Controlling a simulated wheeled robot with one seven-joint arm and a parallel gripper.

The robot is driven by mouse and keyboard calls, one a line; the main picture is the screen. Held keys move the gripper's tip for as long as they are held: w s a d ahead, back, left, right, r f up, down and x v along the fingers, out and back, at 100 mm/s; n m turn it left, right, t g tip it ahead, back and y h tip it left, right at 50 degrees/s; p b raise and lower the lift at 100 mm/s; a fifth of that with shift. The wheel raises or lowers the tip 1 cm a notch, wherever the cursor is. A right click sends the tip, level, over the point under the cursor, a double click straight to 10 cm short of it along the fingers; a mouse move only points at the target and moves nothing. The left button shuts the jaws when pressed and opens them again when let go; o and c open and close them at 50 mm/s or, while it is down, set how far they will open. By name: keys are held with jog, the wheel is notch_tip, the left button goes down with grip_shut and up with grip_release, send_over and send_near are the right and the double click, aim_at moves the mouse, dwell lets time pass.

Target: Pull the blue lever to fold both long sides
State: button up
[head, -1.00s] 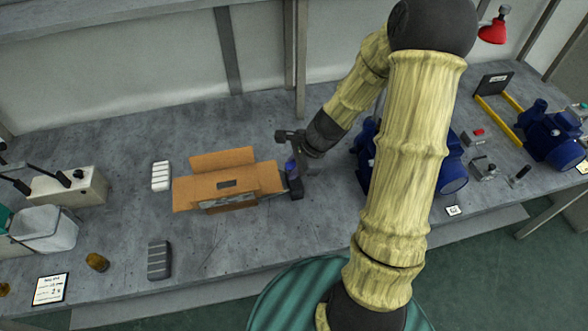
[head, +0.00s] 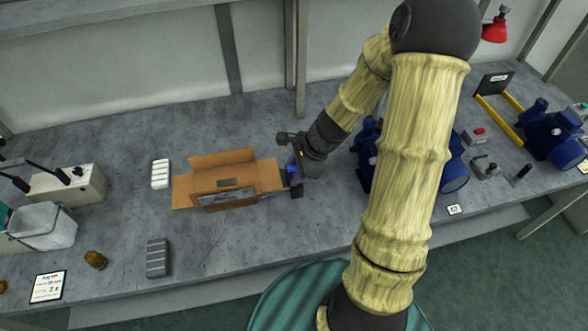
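An open cardboard box (head: 181,194) stands on the grey bench, its flaps spread out and a small slot or patch visible in its middle. The blue lever (head: 291,163) shows as a small blue piece on a dark post at the box's right end. My gripper (head: 293,168) is at the lever, coming in from the upper right. The fingers are small and partly hidden by the dark wrist, so I cannot tell whether they are closed on the lever.
A white block (head: 160,174) lies left of the box and a grey block (head: 157,258) in front of it. Blue pumps (head: 455,170) stand to the right behind my arm. A white bin (head: 45,227) is at far left. The bench front is mostly clear.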

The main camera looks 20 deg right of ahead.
jog(key=shift+s+r, duration=0.1)
jog(key=p+v, duration=0.1)
jog(key=v, duration=1.6)
jog(key=shift+d+r, duration=0.1)
jog(key=shift+r, duration=0.05)
jog(key=shift+s, duration=0.1)
jog(key=c, duration=0.6)
jog(key=s+a+f+n+h, duration=0.1)
jog(key=n, duration=0.1)
jog(key=s+a+f+n, duration=0.1)
jog(key=a+n, duration=0.1)
jog(key=n, duration=0.1)
jog(key=s+a+f+n+g+h, duration=0.1)
jog(key=n, duration=0.2)
jog(key=shift+s+a+f+h, duration=0.1)
jog(key=shift+s+a+h, duration=0.05)
jog(key=shift+s+h, duration=0.15)
grip_shut()
jog(key=s+a+n, duration=0.1)
jog(key=n, duration=0.2)
jog(key=s+a+f+n+h, duration=0.1)
jog(key=n, duration=0.3)
jog(key=s+a+n+t, duration=0.1)
jog(key=n, duration=0.2)
jog(key=shift+s+a+f+h, duration=0.1)
jog(key=shift+a+f+h, duration=0.25)
jog(key=shift+a+h, duration=0.05)
